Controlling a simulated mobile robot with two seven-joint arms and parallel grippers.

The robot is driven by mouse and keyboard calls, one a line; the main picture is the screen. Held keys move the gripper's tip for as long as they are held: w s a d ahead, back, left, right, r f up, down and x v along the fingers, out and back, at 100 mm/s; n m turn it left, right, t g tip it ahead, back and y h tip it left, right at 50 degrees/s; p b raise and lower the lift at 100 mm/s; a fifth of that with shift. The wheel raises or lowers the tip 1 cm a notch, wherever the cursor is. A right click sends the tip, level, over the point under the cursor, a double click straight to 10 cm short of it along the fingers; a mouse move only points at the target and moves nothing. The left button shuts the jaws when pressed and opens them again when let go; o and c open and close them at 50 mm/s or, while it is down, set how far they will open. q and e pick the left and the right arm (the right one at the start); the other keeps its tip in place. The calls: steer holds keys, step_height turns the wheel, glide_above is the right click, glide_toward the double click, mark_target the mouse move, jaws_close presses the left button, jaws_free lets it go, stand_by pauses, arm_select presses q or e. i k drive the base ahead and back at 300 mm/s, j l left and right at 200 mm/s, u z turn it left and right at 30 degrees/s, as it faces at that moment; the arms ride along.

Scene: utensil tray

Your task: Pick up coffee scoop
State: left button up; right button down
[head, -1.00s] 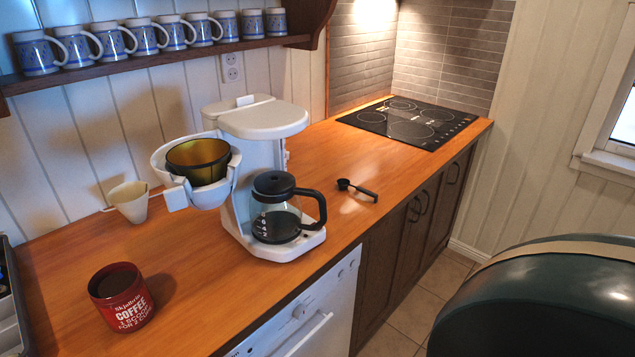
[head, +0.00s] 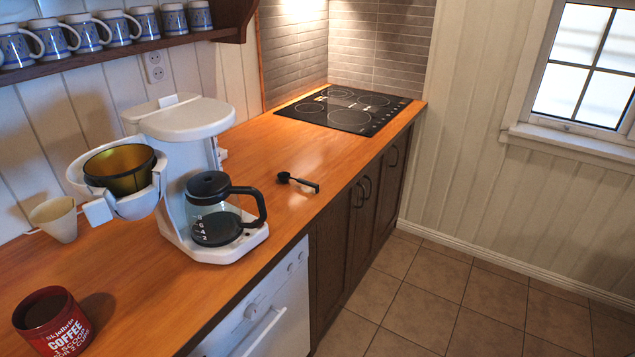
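A small black coffee scoop (head: 298,182) lies on the wooden counter (head: 250,155), to the right of the coffee maker. Its round bowl points left and its handle points right, toward the counter's front edge. Nothing touches it. Neither of my grippers shows in the head view.
A white coffee maker (head: 187,118) with a glass carafe (head: 212,212) and swung-out filter holder (head: 120,172) stands left of the scoop. A red coffee can (head: 52,322) and a paper filter (head: 55,218) are further left. A black cooktop (head: 345,108) lies behind. The floor (head: 470,290) is clear.

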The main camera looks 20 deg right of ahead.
mark_target(284, 177)
steer(key=z, duration=0.35)
steer(key=i+l+u, duration=0.15)
steer(key=u, duration=0.25)
steer(key=i+l+u, duration=0.1)
steer(key=u, duration=0.25)
steer(key=i+l+u, duration=0.15)
steer(key=l, duration=0.2)
steer(key=i+l+u, duration=0.1)
steer(key=l, duration=0.3)
steer(key=i+l+u, duration=0.15)
steer(key=l, duration=0.2)
steer(key=i+l, duration=0.1)
steer(key=l, duration=0.45)
steer(key=i+l+u, duration=0.15)
steer(key=l, duration=0.4)
steer(key=k, duration=0.05)
